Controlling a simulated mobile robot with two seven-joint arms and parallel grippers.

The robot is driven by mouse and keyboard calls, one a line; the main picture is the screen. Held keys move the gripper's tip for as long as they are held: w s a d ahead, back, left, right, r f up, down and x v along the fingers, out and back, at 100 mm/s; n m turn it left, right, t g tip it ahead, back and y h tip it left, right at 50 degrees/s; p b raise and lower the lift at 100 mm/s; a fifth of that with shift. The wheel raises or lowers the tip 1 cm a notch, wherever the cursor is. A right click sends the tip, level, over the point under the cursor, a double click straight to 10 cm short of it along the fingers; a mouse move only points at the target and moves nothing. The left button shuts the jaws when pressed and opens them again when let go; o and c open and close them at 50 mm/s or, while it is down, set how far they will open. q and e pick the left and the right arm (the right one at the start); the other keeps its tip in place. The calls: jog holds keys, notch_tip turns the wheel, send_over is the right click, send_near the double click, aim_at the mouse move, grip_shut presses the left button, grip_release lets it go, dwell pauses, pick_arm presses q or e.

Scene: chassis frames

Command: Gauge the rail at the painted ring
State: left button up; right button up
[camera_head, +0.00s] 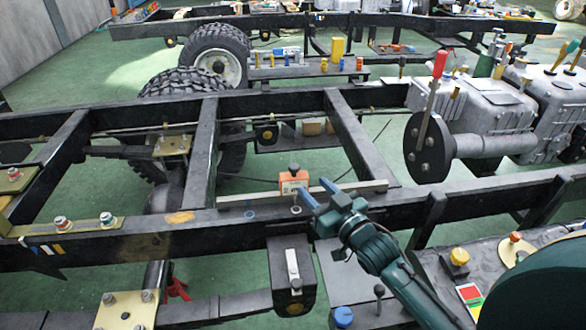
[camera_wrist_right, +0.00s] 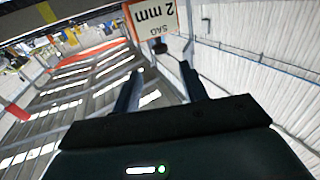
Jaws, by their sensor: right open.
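The black chassis rail (camera_head: 400,215) runs across the front of the head view. A blue painted ring (camera_head: 250,214) shows on its top face, left of the gripper. An orange gauge block (camera_head: 293,181) with a dark top knob stands at a pale straightedge (camera_head: 350,189) lying along the rail. In the right wrist view its label (camera_wrist_right: 152,18) reads "SAG 2 mm" upside down. My right gripper (camera_head: 317,193) is open, its blue fingers just right of the gauge; whether they touch it I cannot tell. The wrist view shows nothing between the fingers (camera_wrist_right: 160,82). My left gripper is not in view.
An orange patch (camera_head: 180,217) marks the rail further left. A bracket plate with bolts (camera_head: 65,226) lies on the left rail. A black box (camera_head: 290,270) hangs at the rail's front. A grey engine (camera_head: 490,105) with a flange fills the right. Cross members bridge the rails.

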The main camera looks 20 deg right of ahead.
aim_at(297, 170)
jog(key=w, duration=0.3)
jog(key=w+a, duration=0.1)
jog(key=w, duration=0.6)
jog(key=shift+a+b, duration=0.35)
jog(key=shift+b, duration=0.05)
jog(key=shift+s, duration=0.1)
grip_shut()
